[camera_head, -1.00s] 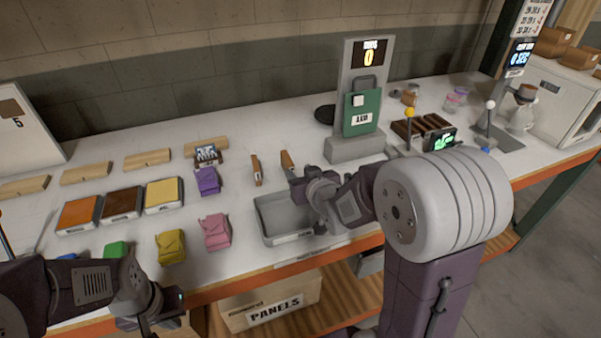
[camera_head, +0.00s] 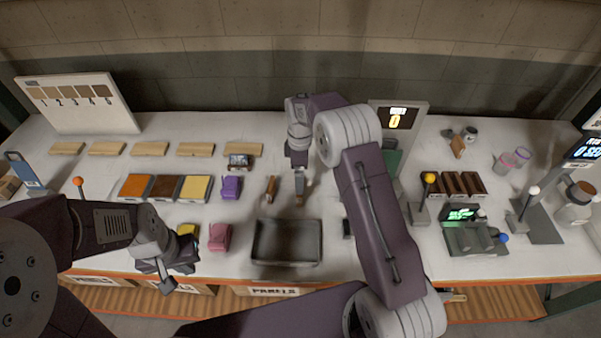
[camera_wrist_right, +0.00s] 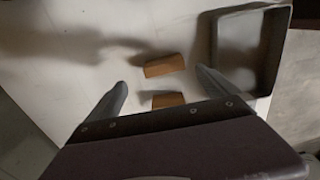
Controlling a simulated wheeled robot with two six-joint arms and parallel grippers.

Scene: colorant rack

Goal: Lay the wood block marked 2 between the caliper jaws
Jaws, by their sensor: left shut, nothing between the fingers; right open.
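Several pale wood blocks lie in a row at the back left, one of them here (camera_head: 106,148); no number is legible on them. Two small brown wood pieces lie mid-table, one (camera_head: 271,187) left of my right gripper (camera_head: 299,190). Both show in the right wrist view, the nearer one (camera_wrist_right: 168,101) and the farther one (camera_wrist_right: 164,65), in the space framed by my open, empty fingers (camera_wrist_right: 162,78). A grey device with a green display (camera_head: 475,238), apparently the caliper, stands at the front right; its jaws are unclear. My left gripper (camera_head: 170,272) is shut and empty near the front edge.
A grey tray (camera_head: 287,262) lies in front of my right gripper. Orange, brown and yellow panels, purple and pink pouches (camera_head: 219,237) lie left. A dark rack (camera_head: 458,186) and yellow-knobbed lever (camera_head: 428,180) stand near the green-display device. A numbered swatch board (camera_head: 80,102) stands back left.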

